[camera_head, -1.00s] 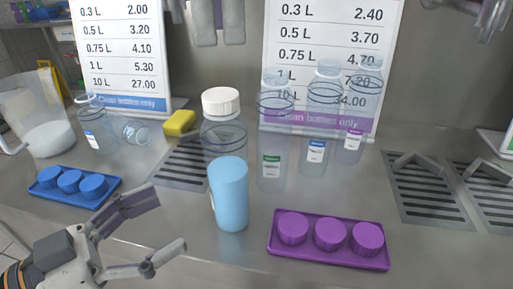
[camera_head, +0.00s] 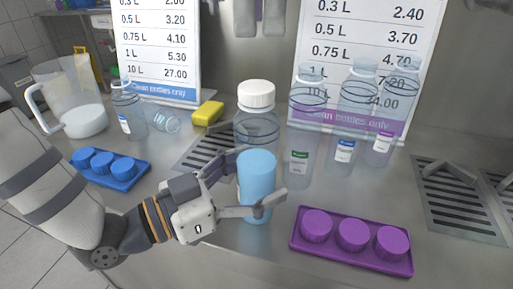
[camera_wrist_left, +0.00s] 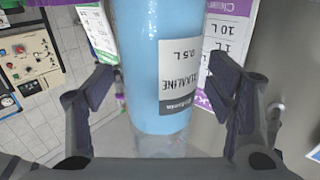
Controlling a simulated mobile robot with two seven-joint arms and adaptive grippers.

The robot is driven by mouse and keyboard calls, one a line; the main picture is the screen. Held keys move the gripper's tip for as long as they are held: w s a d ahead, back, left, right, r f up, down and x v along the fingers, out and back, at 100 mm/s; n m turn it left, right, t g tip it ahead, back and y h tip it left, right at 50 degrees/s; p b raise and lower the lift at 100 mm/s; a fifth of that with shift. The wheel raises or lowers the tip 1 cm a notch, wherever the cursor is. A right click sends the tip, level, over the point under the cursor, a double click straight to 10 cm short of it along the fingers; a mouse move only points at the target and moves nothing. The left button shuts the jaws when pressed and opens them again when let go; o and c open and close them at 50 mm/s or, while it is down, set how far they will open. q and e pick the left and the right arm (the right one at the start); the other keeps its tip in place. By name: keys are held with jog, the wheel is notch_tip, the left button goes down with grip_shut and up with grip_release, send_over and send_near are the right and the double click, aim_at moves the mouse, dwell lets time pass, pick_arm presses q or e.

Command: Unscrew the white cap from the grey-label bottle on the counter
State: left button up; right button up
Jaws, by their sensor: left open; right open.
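The grey-label bottle (camera_head: 257,172) stands upright on the counter, clear above with blue liquid in its lower part. Its white cap (camera_head: 256,94) sits on top. In the left wrist view the bottle (camera_wrist_left: 150,60) is upside down and its grey-and-white label (camera_wrist_left: 187,75) faces the camera. My left gripper (camera_head: 263,175) is open around the lower, blue part, one finger on each side. In the left wrist view the fingers (camera_wrist_left: 165,90) stand at both sides of the bottle, and I cannot tell if they touch it. My right gripper is not in view.
A purple tray with caps (camera_head: 350,262) lies front right, a blue tray with caps (camera_head: 138,178) at left. Several clear bottles (camera_head: 298,150) stand close to the right. A pitcher (camera_head: 75,105), a yellow sponge (camera_head: 208,113) and a drain grate (camera_head: 445,195) are also there.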

pick_arm(q)
grip_shut()
